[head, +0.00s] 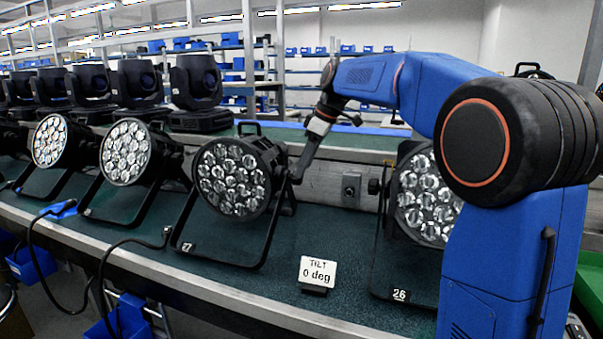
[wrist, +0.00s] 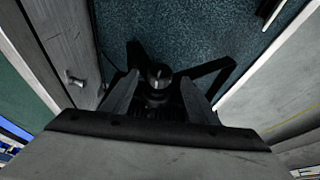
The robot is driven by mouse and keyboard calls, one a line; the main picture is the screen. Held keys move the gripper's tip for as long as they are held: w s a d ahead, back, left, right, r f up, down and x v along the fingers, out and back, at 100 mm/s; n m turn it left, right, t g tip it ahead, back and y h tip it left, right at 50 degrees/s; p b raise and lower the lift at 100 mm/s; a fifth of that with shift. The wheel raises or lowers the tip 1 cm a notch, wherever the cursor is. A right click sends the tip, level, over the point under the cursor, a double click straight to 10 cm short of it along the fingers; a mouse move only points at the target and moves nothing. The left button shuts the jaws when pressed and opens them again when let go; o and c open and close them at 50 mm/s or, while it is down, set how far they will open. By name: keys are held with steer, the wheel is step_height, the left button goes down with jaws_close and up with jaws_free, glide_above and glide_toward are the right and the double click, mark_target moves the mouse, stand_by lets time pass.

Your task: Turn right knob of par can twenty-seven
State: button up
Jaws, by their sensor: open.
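Par can twenty-seven (head: 232,178) stands on the green bench in the middle of the head view, its lamp face toward me. Its number tag (head: 187,247) is on the front foot of its black bracket. My gripper (head: 296,174) is at the right side of this can, where the right knob sits; the head view does not show the knob clearly. In the wrist view the round black right knob (wrist: 159,75) lies between the two fingers of my gripper (wrist: 160,84). The fingers are open, with a gap visible on each side of the knob.
Par can twenty-six (head: 424,195) stands to the right, partly behind my arm. A sign (head: 318,272) reading "TILT 0 deg" stands on the bench between the cans. More par cans (head: 125,152) stand to the left, with moving-head lights (head: 195,85) behind.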

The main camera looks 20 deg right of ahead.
steer(key=shift+x, duration=1.7)
steer(key=c, duration=1)
steer(key=shift+c, duration=0.2)
steer(key=shift+w+d+f+m+g+y, duration=0.1)
steer(key=shift+w+d+m+g+y, duration=0.2)
steer(key=shift+g+y, duration=0.85)
steer(key=shift+w+d+f+m+g+y, duration=0.15)
steer(key=shift+m+g+y, duration=0.4)
steer(key=shift+g, duration=0.95)
steer(key=shift+w+d+f+m+g+y, duration=0.1)
steer(key=shift+w+m+g+y, duration=0.15)
steer(key=shift+g+y, duration=0.95)
steer(key=shift+a+f+g, duration=0.1)
steer(key=shift+g, duration=0.15)
